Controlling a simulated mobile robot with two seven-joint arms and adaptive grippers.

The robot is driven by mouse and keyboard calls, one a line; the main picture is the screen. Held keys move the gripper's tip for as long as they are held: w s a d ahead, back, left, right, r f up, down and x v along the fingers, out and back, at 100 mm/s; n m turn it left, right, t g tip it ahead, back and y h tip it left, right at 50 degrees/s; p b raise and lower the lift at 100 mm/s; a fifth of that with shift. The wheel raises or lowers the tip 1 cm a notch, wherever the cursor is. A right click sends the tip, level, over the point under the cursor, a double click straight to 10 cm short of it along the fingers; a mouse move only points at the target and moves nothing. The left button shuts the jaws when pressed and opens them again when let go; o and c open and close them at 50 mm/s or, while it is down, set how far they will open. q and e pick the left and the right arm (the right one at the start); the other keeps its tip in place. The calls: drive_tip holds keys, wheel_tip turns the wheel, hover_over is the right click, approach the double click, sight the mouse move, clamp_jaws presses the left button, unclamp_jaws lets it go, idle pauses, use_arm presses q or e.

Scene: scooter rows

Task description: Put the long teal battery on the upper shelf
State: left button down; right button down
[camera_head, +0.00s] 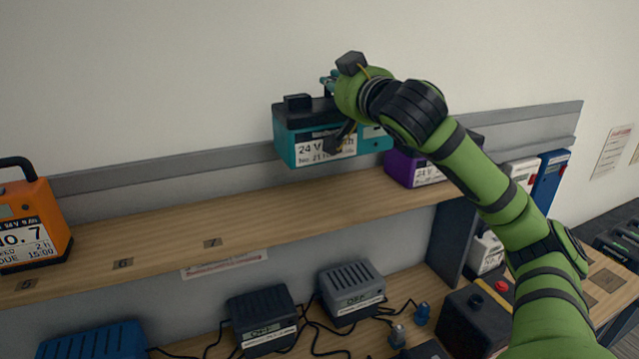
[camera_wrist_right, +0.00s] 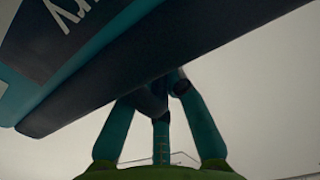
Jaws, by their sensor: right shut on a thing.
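The long teal battery (camera_head: 372,136) has a dark top and a white 24 V label. My right gripper (camera_head: 335,112) is shut on it from above, and the arm hides part of its right end. The battery is level over the upper shelf (camera_head: 270,218), against the grey back rail, and seems slightly raised off the boards. In the right wrist view the dark lid and a teal side of the battery (camera_wrist_right: 28,95) fill the top, with the teal fingers of the gripper (camera_wrist_right: 165,95) meeting it. My left gripper is out of view.
An orange battery (camera_head: 35,215) stands at the shelf's left. A purple battery (camera_head: 403,168) is just right of the teal one, with white and blue (camera_head: 550,180) ones beyond. Chargers (camera_head: 352,290) and cables fill the lower shelf.

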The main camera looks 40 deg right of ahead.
sight(324, 97)
drive_tip(key=shift+w+d+r, duration=0.1)
drive_tip(key=shift+r, duration=0.25)
drive_tip(key=shift+f, duration=0.2)
drive_tip(key=f, duration=0.1)
drive_tip(key=f+b, duration=0.2)
drive_tip(key=f, duration=0.1)
drive_tip(key=shift+s+f, duration=0.1)
drive_tip(key=shift+s, duration=0.15)
drive_tip(key=shift+w+f, duration=0.15)
drive_tip(key=shift+f, duration=0.5)
wheel_tip(324, 97, down, 2)
drive_tip(key=shift+f, duration=0.1)
drive_tip(key=shift+f+b, duration=0.3)
drive_tip(key=shift+f, duration=0.45)
drive_tip(key=c, duration=1.6)
unclamp_jaws()
drive_tip(key=shift+f, duration=0.35)
drive_tip(key=o, duration=0.3)
drive_tip(key=shift+o, duration=0.2)
drive_tip(key=shift+a+r, duration=0.1)
drive_tip(key=shift+a, duration=0.15)
